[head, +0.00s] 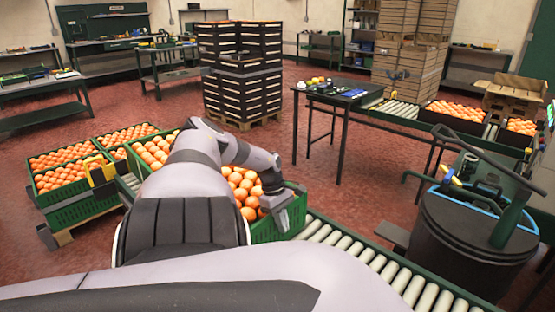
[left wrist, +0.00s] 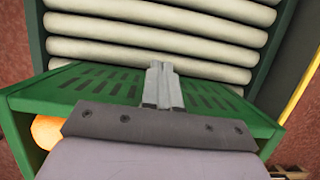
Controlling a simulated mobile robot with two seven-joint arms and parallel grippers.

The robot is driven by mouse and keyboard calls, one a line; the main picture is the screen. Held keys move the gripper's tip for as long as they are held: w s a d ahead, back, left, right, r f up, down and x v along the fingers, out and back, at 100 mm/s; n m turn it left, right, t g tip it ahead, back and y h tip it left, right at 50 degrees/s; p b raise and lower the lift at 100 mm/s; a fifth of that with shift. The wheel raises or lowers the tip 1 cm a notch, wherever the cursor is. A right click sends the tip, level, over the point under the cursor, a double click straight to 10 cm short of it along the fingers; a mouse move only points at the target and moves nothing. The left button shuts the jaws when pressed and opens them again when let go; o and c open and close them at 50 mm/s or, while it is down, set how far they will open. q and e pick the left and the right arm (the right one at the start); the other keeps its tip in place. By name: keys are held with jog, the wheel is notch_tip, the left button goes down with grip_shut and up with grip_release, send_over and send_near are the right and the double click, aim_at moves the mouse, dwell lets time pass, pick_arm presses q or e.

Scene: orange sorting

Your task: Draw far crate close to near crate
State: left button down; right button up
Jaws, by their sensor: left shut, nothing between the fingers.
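A green crate of oranges (head: 268,232) stands on the roller conveyor, partly hidden by my left arm. Green crate wall and oranges (head: 153,150) also show to the left of the arm; I cannot tell whether these belong to the same crate or a second one. My left gripper (head: 280,219) is shut and empty at the right end of the crate. In the left wrist view, its closed fingers (left wrist: 161,75) lie over the slotted green end wall (left wrist: 95,84), with rollers beyond. Whether they touch the wall is unclear. My right gripper is not in view.
Bare conveyor rollers (head: 355,258) run to the lower right. Several orange-filled green crates (head: 75,208) stand on a pallet at left. A dark table (head: 343,104) with small items stands behind, and a dark barrel (head: 465,245) at right.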

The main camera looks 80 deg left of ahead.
pick_arm(q)
jog(key=shift+s+a+b, duration=0.35)
jog(key=shift+s+a, duration=0.2)
jog(key=shift+a, duration=0.3)
jog(key=shift+w+d, duration=0.1)
notch_tip(320, 180, up, 12)
jog(key=w+d+p, duration=0.1)
jog(key=d+p, duration=0.1)
jog(key=p, duration=0.5)
jog(key=shift+p, duration=0.35)
jog(key=shift+w, duration=0.1)
